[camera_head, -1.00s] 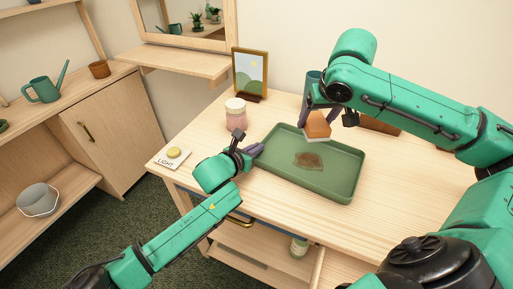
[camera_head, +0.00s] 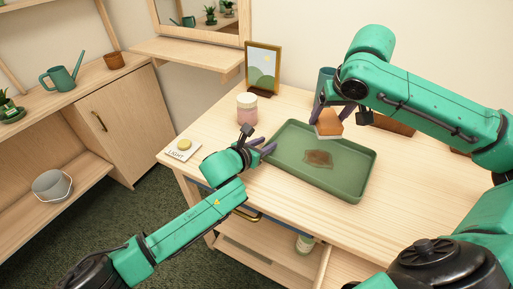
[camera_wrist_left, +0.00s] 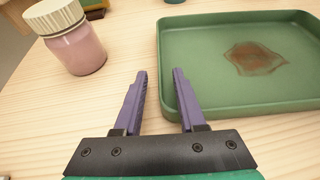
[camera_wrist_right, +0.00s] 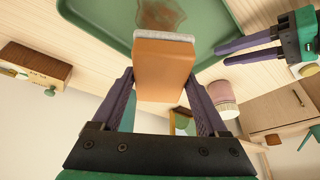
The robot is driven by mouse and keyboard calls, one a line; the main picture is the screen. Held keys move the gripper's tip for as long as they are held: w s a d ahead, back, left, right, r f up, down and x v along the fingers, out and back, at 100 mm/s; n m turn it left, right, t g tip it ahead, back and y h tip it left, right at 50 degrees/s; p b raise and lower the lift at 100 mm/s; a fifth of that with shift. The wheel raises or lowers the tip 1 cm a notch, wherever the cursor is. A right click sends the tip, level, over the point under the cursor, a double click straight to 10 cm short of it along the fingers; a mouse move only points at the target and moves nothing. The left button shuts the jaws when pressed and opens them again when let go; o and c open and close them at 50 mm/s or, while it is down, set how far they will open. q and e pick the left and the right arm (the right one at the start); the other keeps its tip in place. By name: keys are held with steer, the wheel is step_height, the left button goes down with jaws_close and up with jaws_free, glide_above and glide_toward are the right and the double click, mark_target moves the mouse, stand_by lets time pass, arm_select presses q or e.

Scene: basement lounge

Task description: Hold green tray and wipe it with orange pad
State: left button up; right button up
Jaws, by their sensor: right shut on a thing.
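The green tray (camera_head: 352,189) lies flat on the wooden table, with a brown stain (camera_head: 318,158) on its floor. The stain also shows in the left wrist view (camera_wrist_left: 255,58). My right gripper (camera_head: 333,112) is shut on the orange pad (camera_head: 329,124), which has a pale underside, and holds it above the tray's far part. The pad fills the space between the fingers in the right wrist view (camera_wrist_right: 163,68). My left gripper (camera_head: 268,151) is open and empty at the tray's left edge. In the left wrist view its fingers (camera_wrist_left: 160,100) are apart, the right one close beside the tray wall.
A pink jar (camera_head: 247,108) stands left of the tray, and a picture frame (camera_head: 262,68) behind it. A dark teal cup (camera_head: 325,84) stands behind the pad. A card with a yellow button (camera_head: 184,146) lies at the table's left corner. The table front is clear.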

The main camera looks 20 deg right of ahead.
arm_select(q)
steer(key=v, duration=1.1)
steer(key=o, duration=1)
steer(key=shift+m+g+h, duration=0.3)
steer(key=shift+m+g, duration=0.1)
steer(key=d, duration=0.1)
steer(key=s+d, duration=0.1)
steer(key=d, duration=0.1)
steer(key=shift+s+d+f, duration=0.2)
steer(key=shift+s+d, duration=0.1)
steer(key=shift+d, duration=0.1)
steer(key=shift+c, duration=0.2)
steer(key=m+g+h, duration=0.2)
glide_toward(315, 159)
steer(key=x, duration=0.3)
steer(key=r+x, duration=0.1)
steer(key=x, duration=0.2)
steer(key=r+x, duration=0.1)
steer(key=x, duration=0.2)
steer(key=shift+d, duration=0.45)
jaws_close()
